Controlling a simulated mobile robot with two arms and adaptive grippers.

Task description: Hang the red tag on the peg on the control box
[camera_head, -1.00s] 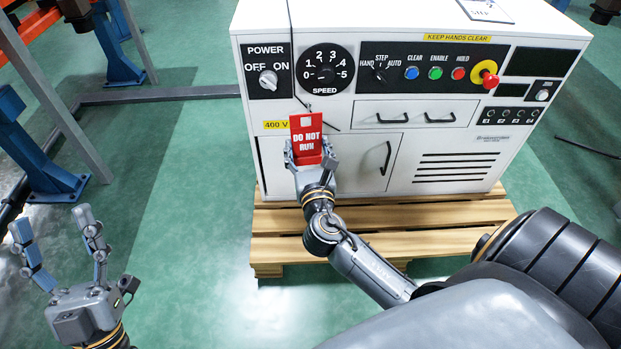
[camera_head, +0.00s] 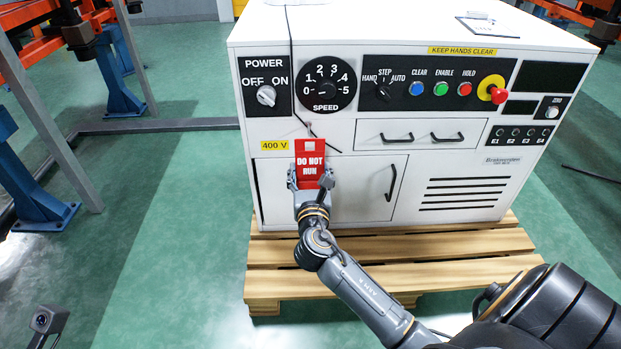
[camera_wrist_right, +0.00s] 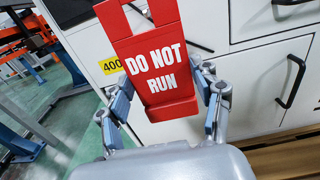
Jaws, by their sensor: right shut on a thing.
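The red "DO NOT RUN" tag (camera_head: 310,169) is upright in front of the control box (camera_head: 345,135), below the speed dial. Its square opening is near its top. My right gripper (camera_head: 311,184) is shut on the tag's lower part. In the right wrist view, the fingers (camera_wrist_right: 165,95) stand at either side of the tag (camera_wrist_right: 158,68), whose top is cut off by the frame. A thin dark peg (camera_head: 310,130) shows just above the tag; whether it touches the tag I cannot tell. Only a small part of my left gripper (camera_head: 48,319) shows at the bottom left.
A black cable (camera_head: 291,65) runs down the box front. Drawer handles (camera_head: 397,138), a door handle (camera_head: 390,183) and a red stop button (camera_head: 497,92) stick out. The box stands on a wooden pallet (camera_head: 400,271).

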